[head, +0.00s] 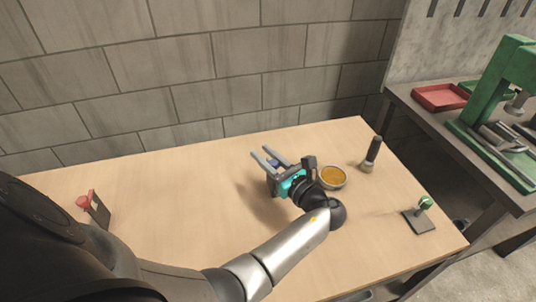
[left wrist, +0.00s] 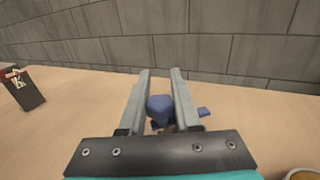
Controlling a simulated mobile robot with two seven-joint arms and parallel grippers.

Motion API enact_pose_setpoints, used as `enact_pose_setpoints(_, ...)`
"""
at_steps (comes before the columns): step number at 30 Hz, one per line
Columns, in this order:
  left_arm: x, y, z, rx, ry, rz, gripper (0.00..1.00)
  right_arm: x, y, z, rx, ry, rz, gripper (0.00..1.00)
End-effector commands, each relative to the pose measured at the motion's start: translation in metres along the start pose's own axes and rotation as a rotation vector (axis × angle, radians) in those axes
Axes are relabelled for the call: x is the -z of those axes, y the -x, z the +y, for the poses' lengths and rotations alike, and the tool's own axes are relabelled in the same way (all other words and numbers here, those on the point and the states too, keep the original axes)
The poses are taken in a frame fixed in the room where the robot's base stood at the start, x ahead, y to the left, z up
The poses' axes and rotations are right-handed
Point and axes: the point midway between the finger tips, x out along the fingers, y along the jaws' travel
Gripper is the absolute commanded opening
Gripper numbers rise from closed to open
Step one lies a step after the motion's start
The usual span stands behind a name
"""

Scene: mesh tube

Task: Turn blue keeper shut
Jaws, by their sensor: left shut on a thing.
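The blue keeper (head: 273,163) shows only in part, at the far middle of the table; my gripper hides the rest. In the left wrist view, its rounded blue knob (left wrist: 160,108) sits between the fingers, and a small blue tab (left wrist: 203,112) sticks out past the right finger. My left gripper (head: 267,157) reaches over the table toward the wall and is shut on the blue knob. Its two grey fingers also show in the left wrist view (left wrist: 161,76). Whatever the keeper is mounted on is hidden. I cannot tell how far it is turned.
A red knob on a dark plate (head: 97,207) stands at the left. A bowl of orange stuff (head: 333,177) is just right of my gripper, with a dark-handled tool (head: 371,154) beyond. A green knob on a dark plate (head: 421,217) is at the right. The left-middle tabletop is clear.

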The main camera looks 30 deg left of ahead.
Motion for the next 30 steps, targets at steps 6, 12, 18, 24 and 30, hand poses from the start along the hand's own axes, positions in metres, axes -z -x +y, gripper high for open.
enact_pose_setpoints(6, 0.003, 0.001, 0.005, -0.200, 0.000, 0.002, 0.00, -0.002, -0.014, 0.000, -0.001, 0.000, 0.000, 0.91)
enact_pose_setpoints(12, 0.003, 0.002, 0.010, -0.352, 0.001, 0.002, 0.00, -0.003, -0.027, 0.000, -0.001, 0.000, 0.000, 0.91)
enact_pose_setpoints(18, 0.003, 0.004, 0.013, -0.458, 0.000, 0.002, 0.00, -0.004, -0.037, 0.000, -0.001, -0.001, 0.000, 0.91)
enact_pose_setpoints(24, 0.002, 0.004, 0.016, -0.517, -0.001, 0.001, 0.00, -0.002, -0.043, 0.005, -0.008, -0.001, 0.006, 0.91)
enact_pose_setpoints(30, 0.001, 0.005, 0.017, -0.538, -0.001, 0.001, 0.00, 0.004, -0.044, 0.016, -0.021, 0.000, 0.017, 0.91)
